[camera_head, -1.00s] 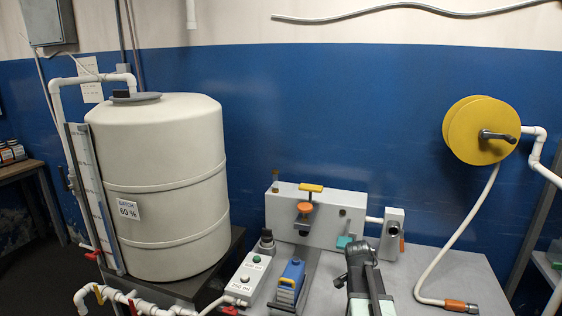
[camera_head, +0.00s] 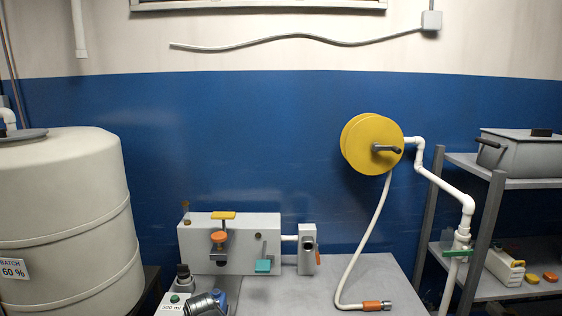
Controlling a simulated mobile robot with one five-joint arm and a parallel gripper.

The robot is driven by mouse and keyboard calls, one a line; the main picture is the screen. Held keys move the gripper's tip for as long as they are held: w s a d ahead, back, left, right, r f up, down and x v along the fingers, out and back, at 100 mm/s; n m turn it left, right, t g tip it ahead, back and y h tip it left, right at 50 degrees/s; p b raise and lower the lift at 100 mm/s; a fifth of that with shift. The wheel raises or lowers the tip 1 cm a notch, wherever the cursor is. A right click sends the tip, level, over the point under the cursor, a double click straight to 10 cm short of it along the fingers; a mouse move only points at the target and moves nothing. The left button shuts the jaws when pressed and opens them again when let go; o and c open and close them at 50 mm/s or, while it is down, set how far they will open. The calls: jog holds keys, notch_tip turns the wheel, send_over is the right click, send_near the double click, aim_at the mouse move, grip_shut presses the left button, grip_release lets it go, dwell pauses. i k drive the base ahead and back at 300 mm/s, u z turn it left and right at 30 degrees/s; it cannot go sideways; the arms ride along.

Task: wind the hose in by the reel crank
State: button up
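The yellow hose reel (camera_head: 362,140) is mounted at the blue wall, right of centre. Its dark grey crank (camera_head: 386,148) sticks out from the front, with the handle pointing right. The white hose (camera_head: 371,235) hangs from the reel in a curve down to the bench. A grey rounded part at the bottom edge looks like part of my arm. No gripper fingers show, and nothing touches the crank.
A white block unit (camera_head: 230,243) with coloured levers stands on the grey bench (camera_head: 365,270). A large white tank (camera_head: 65,220) is at left. A shelf rack (camera_head: 490,178) with a grey lidded box stands at right, with white pipe beside it. Air before the reel looks clear.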

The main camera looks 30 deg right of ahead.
aim_at(396, 149)
jog(key=u, duration=1.35)
jog(key=k, duration=0.7)
jog(key=z, duration=1.7)
